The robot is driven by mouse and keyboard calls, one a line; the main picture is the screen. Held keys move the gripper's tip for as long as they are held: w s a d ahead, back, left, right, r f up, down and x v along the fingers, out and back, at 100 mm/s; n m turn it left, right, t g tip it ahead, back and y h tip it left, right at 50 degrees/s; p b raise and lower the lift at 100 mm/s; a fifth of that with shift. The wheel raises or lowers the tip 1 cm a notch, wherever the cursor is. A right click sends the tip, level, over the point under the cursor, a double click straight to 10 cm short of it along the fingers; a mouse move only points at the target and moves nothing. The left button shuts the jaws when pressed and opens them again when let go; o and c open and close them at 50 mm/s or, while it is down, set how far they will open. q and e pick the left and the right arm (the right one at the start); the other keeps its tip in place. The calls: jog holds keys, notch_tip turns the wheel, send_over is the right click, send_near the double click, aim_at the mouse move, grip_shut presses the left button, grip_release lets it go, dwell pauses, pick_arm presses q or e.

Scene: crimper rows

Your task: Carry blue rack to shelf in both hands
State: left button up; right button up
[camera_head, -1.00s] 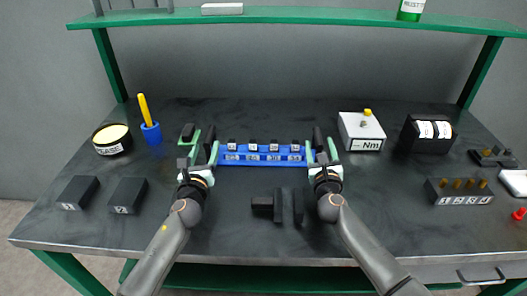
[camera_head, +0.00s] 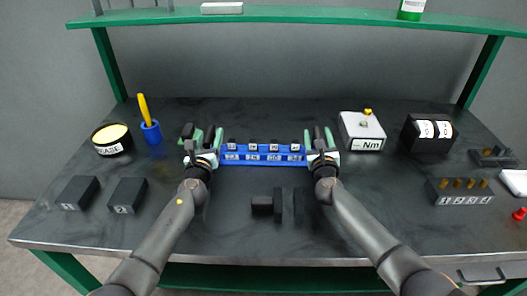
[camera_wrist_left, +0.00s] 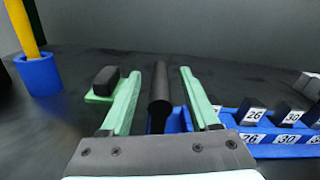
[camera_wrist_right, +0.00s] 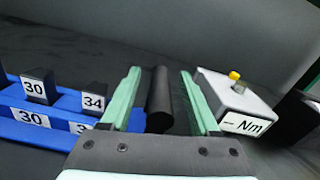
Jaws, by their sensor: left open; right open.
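The blue rack (camera_head: 262,163) lies on the dark bench and holds a row of black numbered blocks. A black bar-shaped handle stands at each end. My left gripper (camera_head: 207,138) is open, with its green fingers on either side of the left handle (camera_wrist_left: 160,95). My right gripper (camera_head: 318,139) is open, with its fingers on either side of the right handle (camera_wrist_right: 160,98). I cannot tell whether any finger touches a handle. The green shelf (camera_head: 320,14) runs above the back of the bench.
A white "Nm" box (camera_head: 362,135) stands close right of my right gripper. A blue cup (camera_head: 151,133) with a yellow stick and a grease tin (camera_head: 112,147) stand left. Black blocks lie in front. A white box (camera_head: 221,8) and green bottle (camera_head: 411,9) occupy the shelf; its middle is clear.

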pick_arm(q)
grip_shut()
pick_arm(e)
grip_shut()
dwell(0.9)
pick_arm(q)
jog(key=shift+w+r, duration=0.15)
jog(key=shift+r, duration=0.25)
pick_arm(e)
jog(key=shift+w+r, duration=0.15)
jog(key=shift+r, duration=0.2)
